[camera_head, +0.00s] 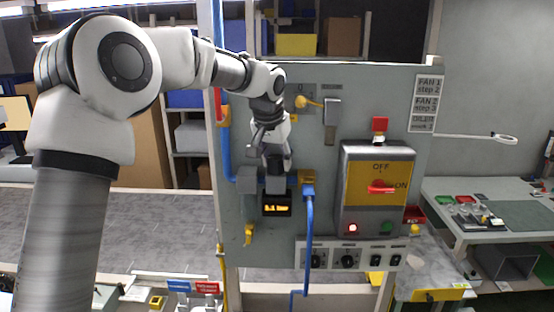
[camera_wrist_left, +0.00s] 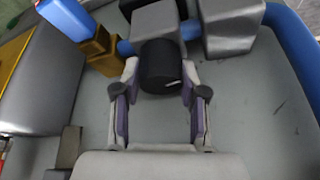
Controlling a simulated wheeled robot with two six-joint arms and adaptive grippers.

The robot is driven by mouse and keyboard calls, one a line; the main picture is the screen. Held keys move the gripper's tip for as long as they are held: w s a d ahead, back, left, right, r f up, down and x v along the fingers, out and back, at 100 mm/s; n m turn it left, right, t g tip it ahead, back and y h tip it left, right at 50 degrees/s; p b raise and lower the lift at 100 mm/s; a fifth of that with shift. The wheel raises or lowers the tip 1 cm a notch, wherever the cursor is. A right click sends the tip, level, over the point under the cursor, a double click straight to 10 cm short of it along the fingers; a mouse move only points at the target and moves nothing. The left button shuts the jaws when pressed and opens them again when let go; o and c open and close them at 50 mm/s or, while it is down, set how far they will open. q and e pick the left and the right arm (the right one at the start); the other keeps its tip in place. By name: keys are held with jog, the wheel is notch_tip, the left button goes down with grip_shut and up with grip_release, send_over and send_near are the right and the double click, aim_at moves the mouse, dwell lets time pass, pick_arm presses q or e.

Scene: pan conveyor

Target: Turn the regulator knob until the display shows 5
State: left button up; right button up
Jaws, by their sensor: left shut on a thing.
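The regulator knob (camera_wrist_left: 161,64) is a black cylinder with a small white mark, seen in the wrist view between the two fingers of my left gripper (camera_wrist_left: 160,95). The fingers are shut on it from both sides. In the head view my left gripper (camera_head: 273,164) is at the grey panel, just above the display (camera_head: 277,204), and hides most of the knob. The display is a small black box with orange lit marks, too small and partly blurred to read. My right gripper is not in view.
The panel (camera_head: 332,85) carries a switch box (camera_head: 376,190) with a red handle, right of the display. A blue pipe (camera_head: 308,235) runs down beside the display. A row of black knobs and switches (camera_head: 347,261) sits below. A workbench (camera_head: 515,218) stands at right.

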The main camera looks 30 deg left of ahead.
pick_arm(q)
jog(key=shift+m, duration=0.3)
jog(key=o, duration=1.1)
jog(key=shift+s, duration=0.1)
jog(key=shift+o, duration=0.2)
jog(key=shift+s+r, duration=0.2)
jog(key=shift+r, duration=0.5)
jog(key=v, duration=1.1)
jog(key=shift+s, duration=0.2)
jog(key=shift+f, duration=0.1)
